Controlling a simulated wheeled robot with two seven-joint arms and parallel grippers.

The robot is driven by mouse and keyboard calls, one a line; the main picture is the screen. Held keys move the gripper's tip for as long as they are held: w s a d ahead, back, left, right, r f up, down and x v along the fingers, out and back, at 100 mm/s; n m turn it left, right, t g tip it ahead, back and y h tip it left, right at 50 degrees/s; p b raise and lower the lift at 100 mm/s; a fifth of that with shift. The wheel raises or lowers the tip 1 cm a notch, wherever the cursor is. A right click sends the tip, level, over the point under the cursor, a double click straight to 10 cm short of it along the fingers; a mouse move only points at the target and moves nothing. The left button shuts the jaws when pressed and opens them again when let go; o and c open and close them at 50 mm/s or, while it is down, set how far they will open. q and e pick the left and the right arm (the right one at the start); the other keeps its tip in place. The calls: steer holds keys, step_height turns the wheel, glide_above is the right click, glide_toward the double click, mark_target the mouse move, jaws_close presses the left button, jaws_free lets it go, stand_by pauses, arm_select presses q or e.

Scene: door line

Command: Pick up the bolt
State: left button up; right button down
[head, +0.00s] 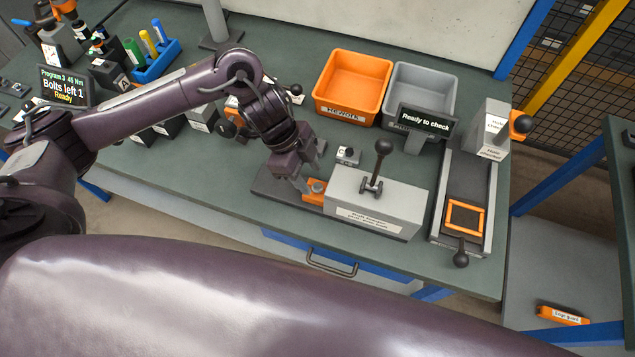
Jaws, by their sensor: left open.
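My left gripper (309,170) is open and points down over the dark base plate (280,190) of a grey fixture near the bench's front. An orange holder (314,190) sits on that plate, right beside the fingertips, with a small round metal part on top. I cannot tell whether this part is the bolt, and no bolt shows clearly elsewhere. Nothing is clearly seen between the fingers. The grey fixture block (372,205) with a black-knobbed lever (382,150) stands just right of the gripper. My right gripper is not in view.
An orange rework bin (353,85) and a grey bin (420,90) stand at the back. A sign (426,121) reads "Ready to check". A display (64,86) reads "Bolts left 1". A checking slide with an orange frame (465,217) lies right. Tools crowd the left.

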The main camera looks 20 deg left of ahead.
mark_target(317, 185)
arm_select(q)
steer(key=x, duration=0.2)
steer(key=shift+d+f, duration=0.25)
steer(key=shift+d, duration=0.05)
steer(key=shift+d+f, duration=0.15)
steer(key=shift+f, duration=0.3)
jaws_close()
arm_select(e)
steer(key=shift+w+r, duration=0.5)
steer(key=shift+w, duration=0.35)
arm_select(q)
steer(key=shift+r, duration=0.15)
